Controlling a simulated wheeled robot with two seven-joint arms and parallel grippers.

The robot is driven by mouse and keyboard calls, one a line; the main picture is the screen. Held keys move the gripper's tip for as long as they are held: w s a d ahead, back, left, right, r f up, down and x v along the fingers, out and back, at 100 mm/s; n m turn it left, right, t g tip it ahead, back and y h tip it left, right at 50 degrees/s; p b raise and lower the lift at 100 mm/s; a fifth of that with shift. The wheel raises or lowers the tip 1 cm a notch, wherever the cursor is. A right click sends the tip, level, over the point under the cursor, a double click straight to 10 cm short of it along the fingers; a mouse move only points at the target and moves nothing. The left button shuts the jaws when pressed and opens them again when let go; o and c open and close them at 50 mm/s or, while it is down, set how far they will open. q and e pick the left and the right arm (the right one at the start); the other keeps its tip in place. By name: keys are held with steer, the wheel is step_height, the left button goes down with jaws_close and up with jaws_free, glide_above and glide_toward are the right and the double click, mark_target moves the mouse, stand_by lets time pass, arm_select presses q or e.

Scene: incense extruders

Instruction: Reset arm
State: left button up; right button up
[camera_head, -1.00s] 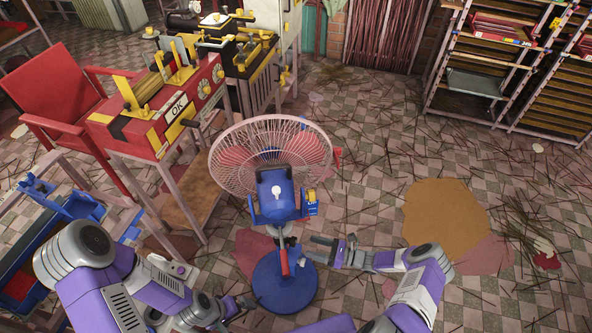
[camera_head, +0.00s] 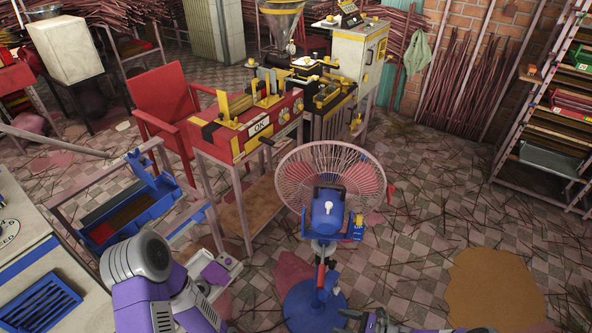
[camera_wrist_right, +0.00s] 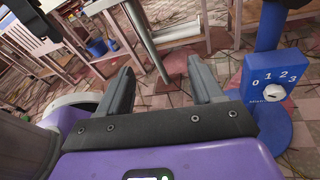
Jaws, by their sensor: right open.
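My right gripper (camera_head: 358,318) is at the bottom edge of the head view, just right of the fan's blue base. The standing fan (camera_head: 328,205) has a blue motor housing and a round wire cage. Its blue control box with numbered settings (camera_wrist_right: 272,82) is right of my right gripper in the wrist view.
A red and yellow extruder (camera_head: 250,130) stands on a table behind the fan. A red chair (camera_head: 172,105) is left of it. A blue tray (camera_head: 130,215) is at the left, and a rack (camera_head: 545,130) is at the right. Floor is open right of the fan.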

steer(key=s+a+r+n+g+h+p, duration=0.25)
steer(key=s+a+n+g+h, duration=0.35)
steer(key=s+n+g, duration=0.3)
steer(key=s+r+n+t+h+p, duration=0.2)
steer(key=s+r+n+t+h, duration=0.1)
steer(key=r+n, duration=0.7)
steer(key=s+n+h, duration=0.1)
steer(key=n, duration=0.1)
steer(key=shift+s+n+t+h, duration=0.3)
steer(key=shift+s+t+h, duration=0.1)
